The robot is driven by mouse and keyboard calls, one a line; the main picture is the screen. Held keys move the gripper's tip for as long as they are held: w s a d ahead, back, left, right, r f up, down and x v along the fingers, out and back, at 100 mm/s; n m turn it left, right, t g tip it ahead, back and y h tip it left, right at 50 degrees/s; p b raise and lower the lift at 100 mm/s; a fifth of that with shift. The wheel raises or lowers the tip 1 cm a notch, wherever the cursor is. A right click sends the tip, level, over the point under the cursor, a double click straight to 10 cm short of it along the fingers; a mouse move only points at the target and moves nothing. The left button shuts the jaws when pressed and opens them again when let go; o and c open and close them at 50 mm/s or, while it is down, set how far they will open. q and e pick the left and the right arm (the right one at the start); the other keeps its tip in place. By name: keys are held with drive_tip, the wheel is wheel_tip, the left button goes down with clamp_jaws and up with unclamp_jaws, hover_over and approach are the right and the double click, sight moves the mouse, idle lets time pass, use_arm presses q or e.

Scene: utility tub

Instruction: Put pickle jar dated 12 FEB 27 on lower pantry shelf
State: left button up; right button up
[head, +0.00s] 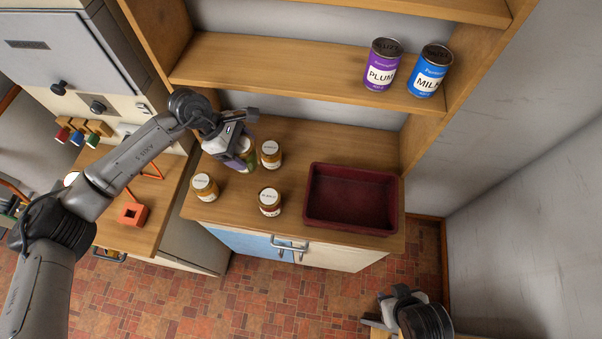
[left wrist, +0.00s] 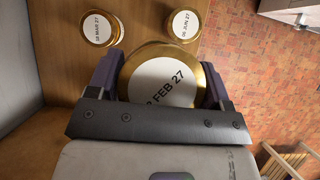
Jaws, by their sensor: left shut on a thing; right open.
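My left gripper (head: 241,154) is shut on a green jar (head: 248,160), its fingers on either side of the gold lid. In the left wrist view the held jar's lid (left wrist: 163,80) reads "2 FEB 27", with the start of the date partly hidden by the gripper. I cannot tell whether the jar touches the counter. The lower of two visible shelf boards (head: 280,66) runs above the counter, bare on its left and middle. My right gripper (head: 378,318) is open and empty at the bottom right, away from the jars.
Several other jars stand on the counter (head: 300,140), at the back (head: 271,154), left (head: 205,187) and front (head: 270,202). A dark red tub (head: 350,228) sits to their right. Plum (head: 382,65) and milk (head: 429,71) cans stand at the shelf's right end.

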sight(243, 136)
use_arm(q)
drive_tip(key=n, duration=0.1)
drive_tip(key=w+n+t, duration=0.1)
drive_tip(key=n, duration=0.1)
drive_tip(key=w+d+r+n+t, duration=0.1)
drive_tip(key=shift+w+n, duration=0.1)
drive_tip(key=shift+n, duration=0.2)
drive_tip(key=shift+w+d+n+t+y, duration=0.1)
drive_tip(key=shift+w+n+t+y, duration=0.15)
drive_tip(key=shift+n+t, duration=0.65)
drive_tip(key=shift+n, duration=0.3)
drive_tip(key=shift+f+p, duration=0.45)
drive_tip(key=shift+f, duration=8.5)
drive_tip(key=shift+s+f, duration=0.1)
drive_tip(key=shift+f, duration=0.15)
drive_tip(key=o, duration=1.2)
